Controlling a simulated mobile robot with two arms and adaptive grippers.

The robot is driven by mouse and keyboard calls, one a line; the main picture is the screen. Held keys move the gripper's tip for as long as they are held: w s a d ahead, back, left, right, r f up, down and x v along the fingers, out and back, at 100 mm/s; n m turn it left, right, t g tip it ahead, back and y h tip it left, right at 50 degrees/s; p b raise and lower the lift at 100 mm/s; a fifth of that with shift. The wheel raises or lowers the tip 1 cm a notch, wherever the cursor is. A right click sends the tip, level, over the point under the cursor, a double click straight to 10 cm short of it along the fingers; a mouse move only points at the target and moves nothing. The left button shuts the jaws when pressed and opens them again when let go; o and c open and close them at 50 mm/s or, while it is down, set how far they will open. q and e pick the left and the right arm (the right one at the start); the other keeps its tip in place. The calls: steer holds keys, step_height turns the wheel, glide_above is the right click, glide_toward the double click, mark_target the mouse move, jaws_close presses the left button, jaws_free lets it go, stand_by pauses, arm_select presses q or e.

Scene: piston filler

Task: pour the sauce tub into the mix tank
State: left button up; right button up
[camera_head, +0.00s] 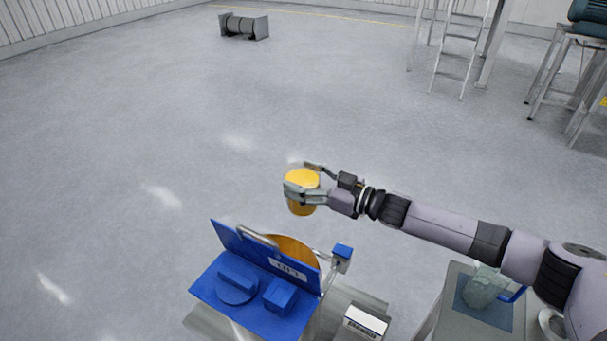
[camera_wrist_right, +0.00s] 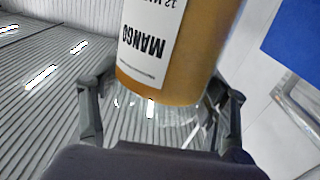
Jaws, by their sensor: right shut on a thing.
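My right gripper (camera_head: 298,178) is shut around a clear sauce tub (camera_head: 302,192) with yellow-orange contents. The tub is in the air, close to upright, above and behind the mix tank. In the right wrist view the tub (camera_wrist_right: 175,60) sits between the fingers (camera_wrist_right: 160,108), and its white label reads MANGO upside down. The mix tank shows an orange surface (camera_head: 292,249) behind a raised blue lid panel (camera_head: 262,249). A flat blue panel with a round knob and a block lies in front. My left gripper is not in view.
A small blue box (camera_head: 342,251) sits on a bracket at the tank's right. A white labelled box (camera_head: 365,322) stands in front. A clear jug (camera_head: 484,287) stands on a side table at right. A ladder (camera_head: 458,55) is far back.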

mark_target(294, 211)
steer(key=shift+s+a+f+n, duration=0.15)
steer(key=shift+s+f+n, duration=0.1)
steer(key=shift+n, duration=0.15)
steer(key=shift+a+f+n, duration=0.15)
steer(key=shift+f+n, duration=0.35)
steer(key=shift+f, duration=0.1)
steer(key=shift+s+a+f+n, duration=0.15)
steer(key=shift+s+f+n, duration=0.2)
steer(key=shift+f+n, duration=0.15)
steer(key=shift+s+a+f+n, duration=0.15)
steer(key=shift+s+f+n, duration=0.05)
steer(key=shift+f+n, duration=0.6)
steer(key=shift+s+a+f+n+b, duration=0.35)
steer(key=shift+s+f+n+b, duration=0.25)
steer(key=shift+n+b, duration=0.4)
steer(key=shift+s+a+f+n+b, duration=0.35)
steer(key=shift+f+n+b, duration=0.4)
steer(key=shift+n+b, duration=0.25)
steer(key=s+a+f+n+b, duration=0.2)
steer(key=n+b, duration=0.4)
steer(key=n, duration=0.5)
steer(key=shift+s+a+f+n+b, duration=0.35)
steer(key=shift+s+f, duration=0.5)
steer(key=shift+s, duration=0.35)
